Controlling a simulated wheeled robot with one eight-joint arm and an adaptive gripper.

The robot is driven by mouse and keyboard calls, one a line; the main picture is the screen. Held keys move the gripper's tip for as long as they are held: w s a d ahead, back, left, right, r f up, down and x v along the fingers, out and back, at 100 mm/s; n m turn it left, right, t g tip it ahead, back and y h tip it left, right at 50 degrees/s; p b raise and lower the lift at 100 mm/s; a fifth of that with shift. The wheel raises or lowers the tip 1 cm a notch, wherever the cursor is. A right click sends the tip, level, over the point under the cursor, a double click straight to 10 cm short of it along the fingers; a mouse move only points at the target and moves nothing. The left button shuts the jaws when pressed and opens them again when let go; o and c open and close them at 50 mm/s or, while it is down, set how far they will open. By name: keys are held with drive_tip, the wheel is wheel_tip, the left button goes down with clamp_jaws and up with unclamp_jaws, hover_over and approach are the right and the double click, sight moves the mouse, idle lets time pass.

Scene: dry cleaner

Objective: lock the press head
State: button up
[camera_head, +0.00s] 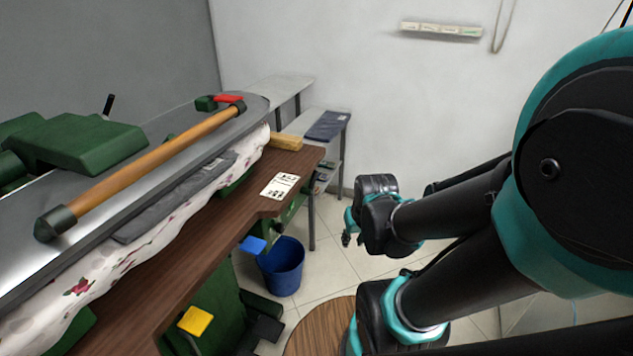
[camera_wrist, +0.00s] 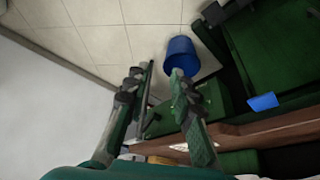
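The press head (camera_head: 185,135) is a grey metal plate with green parts on top, low over the flowered padding (camera_head: 75,285). A dark grey cloth (camera_head: 180,205) lies at the edge between them. A wooden handle bar (camera_head: 150,170) runs along the head's front side. A small red part (camera_head: 228,98) sits beside a green block near the bar's far end; I cannot tell whether it is a latch. My gripper (camera_head: 347,238) is right of the press, apart from it, over the floor. In the wrist view my gripper (camera_wrist: 157,80) has its fingers apart, with nothing between them.
A brown wooden table edge (camera_head: 235,215) with a printed card (camera_head: 280,186) borders the press. A blue bucket (camera_head: 283,270), a blue pedal (camera_head: 253,245) and a yellow pedal (camera_head: 195,321) are below. Grey shelves (camera_head: 328,126) stand behind. Tiled floor is free between bucket and gripper.

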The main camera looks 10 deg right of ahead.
drive_tip(key=w+n, duration=0.1)
drive_tip(key=w, duration=0.2)
drive_tip(key=w+a+r+n+y, duration=0.1)
drive_tip(key=w, duration=0.2)
drive_tip(key=w+a+n+y, duration=0.1)
drive_tip(key=w+n, duration=0.1)
drive_tip(key=w, duration=0.2)
drive_tip(key=shift+w+a+r+t, duration=0.1)
drive_tip(key=shift+a+r+t, duration=0.1)
drive_tip(key=shift+r+t, duration=0.2)
clamp_jaws()
drive_tip(key=w+d+f+n+t+y, duration=0.1)
drive_tip(key=w+n, duration=0.3)
drive_tip(key=w, duration=0.6)
drive_tip(key=w+d+f+n+t+y, duration=0.2)
drive_tip(key=w+f+n, duration=0.1)
drive_tip(key=w, duration=0.7)
drive_tip(key=w+d+f+n+t+y, duration=0.1)
drive_tip(key=w+n, duration=0.4)
drive_tip(key=w, duration=0.5)
drive_tip(key=shift+d+f+t+y, duration=0.35)
drive_tip(key=shift+f+t+y, duration=0.35)
drive_tip(key=shift+f+y, duration=0.1)
